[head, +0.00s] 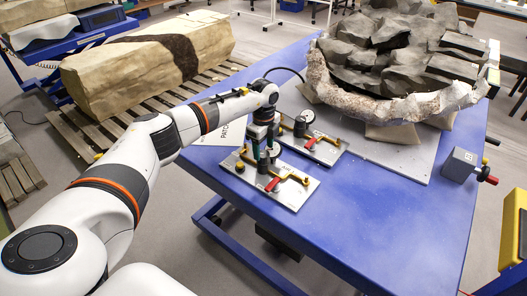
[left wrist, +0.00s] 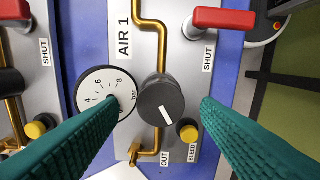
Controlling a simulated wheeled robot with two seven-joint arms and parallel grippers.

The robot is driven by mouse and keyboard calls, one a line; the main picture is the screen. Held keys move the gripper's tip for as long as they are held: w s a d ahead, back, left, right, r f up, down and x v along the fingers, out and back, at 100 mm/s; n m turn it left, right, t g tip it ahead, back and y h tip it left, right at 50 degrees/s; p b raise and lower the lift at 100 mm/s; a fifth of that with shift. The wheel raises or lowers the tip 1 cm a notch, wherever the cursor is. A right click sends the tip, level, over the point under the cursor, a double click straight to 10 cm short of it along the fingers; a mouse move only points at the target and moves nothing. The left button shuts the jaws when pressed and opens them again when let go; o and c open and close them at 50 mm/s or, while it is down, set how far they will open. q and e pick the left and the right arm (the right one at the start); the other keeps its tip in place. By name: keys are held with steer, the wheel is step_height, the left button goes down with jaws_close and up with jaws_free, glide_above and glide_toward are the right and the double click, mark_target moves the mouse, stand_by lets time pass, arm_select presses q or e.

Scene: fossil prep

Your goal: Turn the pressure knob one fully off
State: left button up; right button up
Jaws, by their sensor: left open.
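The dark grey pressure knob (left wrist: 160,100) sits on the panel labelled AIR 1 (left wrist: 125,62) in the left wrist view. Its white mark points down and right there. My left gripper (head: 264,168) is open above this panel on the blue table in the head view. In the left wrist view its green fingertips appear on either side of the knob, with gaps to both. I cannot tell whether they reach down to the knob's height. The gripper largely hides the knob in the head view. My right gripper is in neither view.
A round bar gauge (left wrist: 104,92) is left of the knob, partly behind a finger. A yellow bleed button (left wrist: 188,130) and red valve handle (left wrist: 224,18) are close by. A second panel (head: 325,150), a fossil block (head: 400,60) and a grey box (head: 460,165) share the table.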

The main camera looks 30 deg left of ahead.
mark_target(264, 154)
arm_select(q)
step_height(264, 154, up, 10)
steer(key=b, duration=0.2)
stand_by(0.5)
